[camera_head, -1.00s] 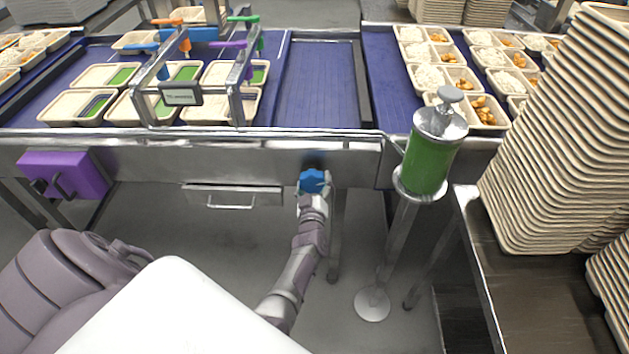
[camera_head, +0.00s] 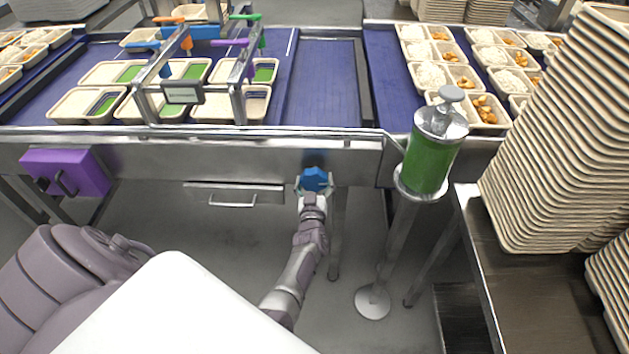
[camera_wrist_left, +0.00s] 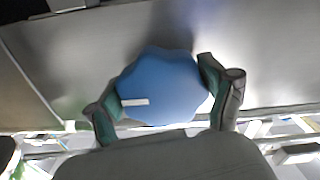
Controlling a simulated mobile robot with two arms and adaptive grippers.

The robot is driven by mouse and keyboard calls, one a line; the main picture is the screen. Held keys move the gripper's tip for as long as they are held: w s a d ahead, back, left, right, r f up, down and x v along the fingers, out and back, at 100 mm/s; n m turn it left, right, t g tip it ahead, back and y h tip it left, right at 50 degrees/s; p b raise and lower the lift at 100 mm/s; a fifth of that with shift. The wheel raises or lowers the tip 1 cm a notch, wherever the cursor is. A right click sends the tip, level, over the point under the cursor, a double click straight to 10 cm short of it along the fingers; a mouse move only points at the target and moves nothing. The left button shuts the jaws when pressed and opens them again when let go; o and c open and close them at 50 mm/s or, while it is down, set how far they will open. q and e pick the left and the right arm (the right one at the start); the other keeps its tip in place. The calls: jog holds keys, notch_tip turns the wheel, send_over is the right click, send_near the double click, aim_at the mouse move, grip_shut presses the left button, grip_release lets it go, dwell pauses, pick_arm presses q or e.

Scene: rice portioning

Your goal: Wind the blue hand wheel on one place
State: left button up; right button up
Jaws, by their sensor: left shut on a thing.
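The blue hand wheel (camera_head: 315,178) sits on the metal front of the conveyor, below its edge. It is a lobed knob, and in the left wrist view the wheel (camera_wrist_left: 160,82) carries a white mark pointing left of its middle. My left gripper (camera_head: 313,188) is at the wheel, and in the left wrist view its two fingers (camera_wrist_left: 160,100) are closed against the wheel's opposite sides. The wheel's lower edge is partly hidden behind my gripper. My right gripper is in neither view.
Trays (camera_head: 86,104) stand on the left blue belt near a metal frame (camera_head: 190,112). A green cylinder (camera_head: 430,160) stands on a post right of the wheel. A drawer (camera_head: 235,194) and a purple box (camera_head: 66,172) are to its left. Tall tray stacks (camera_head: 560,140) stand right.

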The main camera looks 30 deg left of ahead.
pick_arm(q)
jog(key=shift+f, duration=0.1)
jog(key=o, duration=1)
